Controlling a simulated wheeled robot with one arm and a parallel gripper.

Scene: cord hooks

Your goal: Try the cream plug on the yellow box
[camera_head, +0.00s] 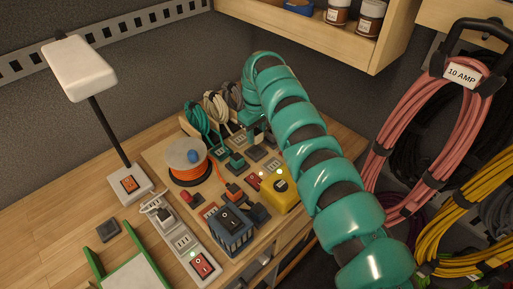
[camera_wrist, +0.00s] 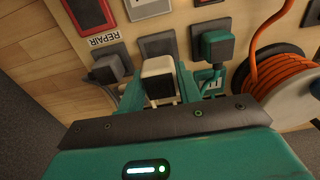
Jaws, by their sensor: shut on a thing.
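In the wrist view my gripper (camera_wrist: 158,90) is shut on the cream plug (camera_wrist: 158,68), with a teal finger on each side of it. The plug is close over the board; I cannot tell whether it touches it. In the head view my gripper (camera_head: 257,130) is at the back of the board, partly hidden by my teal arm, and the plug cannot be made out there. The yellow box (camera_head: 279,193) sits on the right side of the board, in front of my gripper and beside my arm. It has a dark round part on top. It is not in the wrist view.
An orange cord spool (camera_head: 187,165) stands at the board's left; it also shows in the wrist view (camera_wrist: 285,85). A blue box (camera_head: 231,229) and power strip (camera_head: 186,241) are in front. A lamp (camera_head: 84,75) stands left. A shelf (camera_head: 325,35) overhangs; pink cords (camera_head: 432,125) hang right.

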